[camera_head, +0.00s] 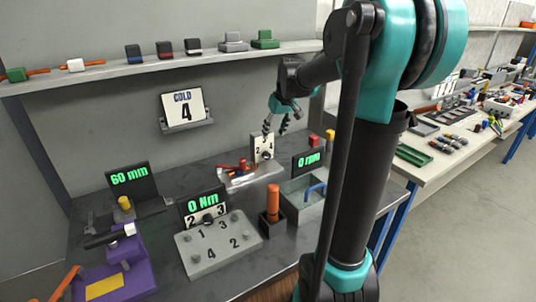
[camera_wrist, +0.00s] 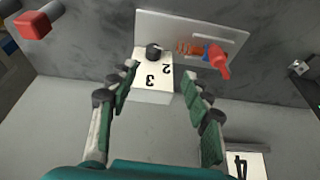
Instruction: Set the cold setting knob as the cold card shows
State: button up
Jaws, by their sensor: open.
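The white cold card (camera_head: 183,107) on a small wall ledge reads "COLD 4". Part of a card with a 4 (camera_wrist: 246,163) shows at the bottom of the wrist view. My gripper (camera_head: 276,128) is open and empty above a white numbered panel (camera_head: 262,147) at the back of the bench. In the wrist view, my gripper's fingers (camera_wrist: 160,76) are apart, with the panel (camera_wrist: 150,80) and its dark round knob (camera_wrist: 154,52) beyond and between them. A 2 and a 3 are readable there. The knob's pointing direction is unclear. No label confirms it as the cold knob.
Another numbered dial (camera_head: 207,219) sits under the 0 Nm display (camera_head: 203,200). A grey bin (camera_head: 303,203) stands at right. A shelf (camera_head: 150,66) runs above.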

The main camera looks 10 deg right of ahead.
aim_at(267, 153)
jog(key=shift+n+t+h, duration=0.4)
jog(key=shift+t+h, duration=0.2)
jog(key=shift+t, duration=0.1)
jog(key=x, duration=0.9)
jog(key=a+x, duration=0.1)
jog(key=x, duration=0.4)
jog(key=shift+a+f, duration=0.1)
jog(key=shift+f, duration=0.2)
grip_shut()
